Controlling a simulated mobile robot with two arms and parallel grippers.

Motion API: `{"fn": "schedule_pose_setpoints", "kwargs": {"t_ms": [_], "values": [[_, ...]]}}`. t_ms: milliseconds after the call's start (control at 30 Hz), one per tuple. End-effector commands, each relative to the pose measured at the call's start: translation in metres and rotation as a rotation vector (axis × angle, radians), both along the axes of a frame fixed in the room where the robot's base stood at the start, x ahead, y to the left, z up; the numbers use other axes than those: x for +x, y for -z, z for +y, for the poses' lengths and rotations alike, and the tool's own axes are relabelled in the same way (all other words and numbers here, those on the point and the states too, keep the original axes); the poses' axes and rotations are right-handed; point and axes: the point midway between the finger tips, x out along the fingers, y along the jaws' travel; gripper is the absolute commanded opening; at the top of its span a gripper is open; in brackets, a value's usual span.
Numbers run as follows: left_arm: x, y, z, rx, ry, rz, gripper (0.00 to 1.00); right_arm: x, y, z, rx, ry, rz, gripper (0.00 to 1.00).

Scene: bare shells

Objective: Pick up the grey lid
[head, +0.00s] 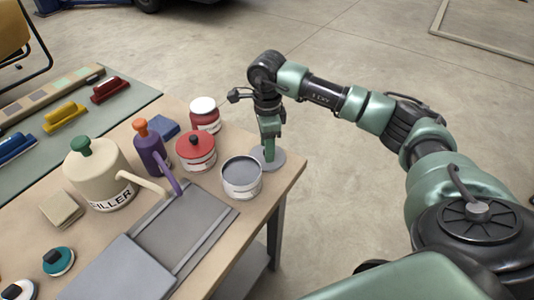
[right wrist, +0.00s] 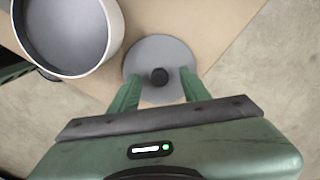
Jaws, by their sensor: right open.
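The grey lid (head: 276,160) is a flat disc lying on the table near its right corner, beside an open tin (head: 241,178) with grey contents. In the right wrist view the lid (right wrist: 160,50) shows a dark round knob (right wrist: 160,76) at its middle. My right gripper (head: 268,155) points down over the lid. In the wrist view its two green fingers (right wrist: 160,88) are apart, one on each side of the knob. Whether the fingertips touch the lid, I cannot tell. My left gripper is not in view.
The open tin (right wrist: 66,35) stands close to the left of the lid. A red-lidded tin (head: 196,153), a white-lidded tin (head: 205,113), a purple can (head: 152,155) and a large cream can (head: 98,175) stand further left. The table edge is just right of the lid.

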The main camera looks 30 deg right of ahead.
Motion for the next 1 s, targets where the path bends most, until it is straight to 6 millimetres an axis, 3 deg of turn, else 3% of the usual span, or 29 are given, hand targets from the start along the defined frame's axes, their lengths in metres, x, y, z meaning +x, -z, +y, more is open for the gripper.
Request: {"fn": "schedule_pose_setpoints", "kwargs": {"t_ms": [267,467,833,1000], "values": [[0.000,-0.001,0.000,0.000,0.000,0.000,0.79,0.000,0.006,0.000,0.000,0.001,0.000,0.47],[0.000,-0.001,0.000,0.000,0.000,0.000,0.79,0.000,0.006,0.000,0.000,0.001,0.000,0.00],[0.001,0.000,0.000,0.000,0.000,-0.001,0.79,0.001,0.003,0.000,0.001,0.001,-0.001,0.00],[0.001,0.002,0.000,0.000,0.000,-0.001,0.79,0.001,-0.011,0.000,0.001,0.001,-0.004,0.00]]}}
